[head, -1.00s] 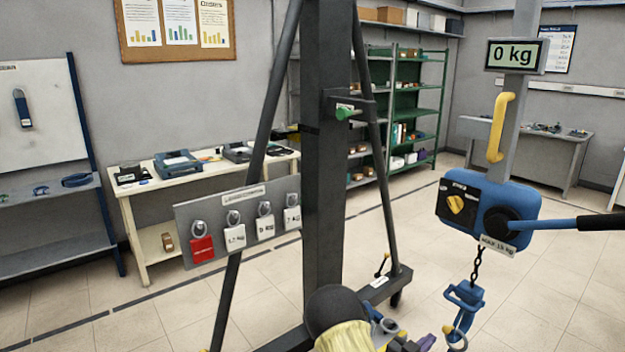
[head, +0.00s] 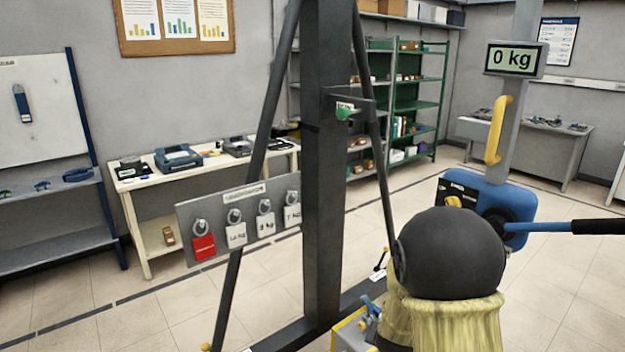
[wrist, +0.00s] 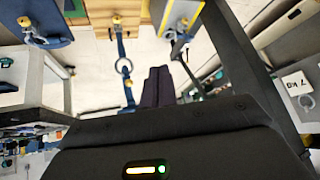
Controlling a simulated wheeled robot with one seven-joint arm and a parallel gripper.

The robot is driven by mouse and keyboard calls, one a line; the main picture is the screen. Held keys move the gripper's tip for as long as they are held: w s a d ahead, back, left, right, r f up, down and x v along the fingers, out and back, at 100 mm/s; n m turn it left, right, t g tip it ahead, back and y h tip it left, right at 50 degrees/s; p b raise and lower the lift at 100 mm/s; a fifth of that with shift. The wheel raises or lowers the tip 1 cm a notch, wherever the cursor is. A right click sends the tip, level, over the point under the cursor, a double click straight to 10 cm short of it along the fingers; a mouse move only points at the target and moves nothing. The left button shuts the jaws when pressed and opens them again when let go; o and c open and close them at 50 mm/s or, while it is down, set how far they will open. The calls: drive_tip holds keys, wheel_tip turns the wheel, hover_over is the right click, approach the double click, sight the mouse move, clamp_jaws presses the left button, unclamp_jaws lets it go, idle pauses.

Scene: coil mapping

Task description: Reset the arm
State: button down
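My arm's black rounded joint and pale yellow sleeve fill the lower right of the head view, in front of the hoist. My gripper (wrist: 158,86) shows in the wrist view as two dark fingers side by side, closed together with nothing seen between them. In the head view the gripper is hidden or out of frame. The blue hoist body (head: 515,205) with its lever (head: 565,227) is partly covered by my arm. The chain and hook below it are hidden in the head view. The display (head: 515,58) reads 0 kg.
A dark upright post (head: 322,180) with slanted braces stands left of my arm. It carries a tag board (head: 225,240) with a red tag and weight tags. A blue strap with a metal ring (wrist: 124,66) is near the fingers in the wrist view. Benches and green shelves line the walls.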

drive_tip(key=s+a+r+n+g+y+p, duration=0.1)
drive_tip(key=s+r+n+g, duration=0.1)
drive_tip(key=s, duration=0.6)
drive_tip(key=s+a+r+n+g+y, duration=0.1)
drive_tip(key=s+a+r+n+g, duration=0.1)
drive_tip(key=s+r, duration=0.4)
drive_tip(key=s+n, duration=0.1)
drive_tip(key=s, duration=0.2)
drive_tip(key=shift+s+a+r+n+p, duration=0.15)
drive_tip(key=shift+s+n+p, duration=0.15)
drive_tip(key=shift+n+p, duration=0.1)
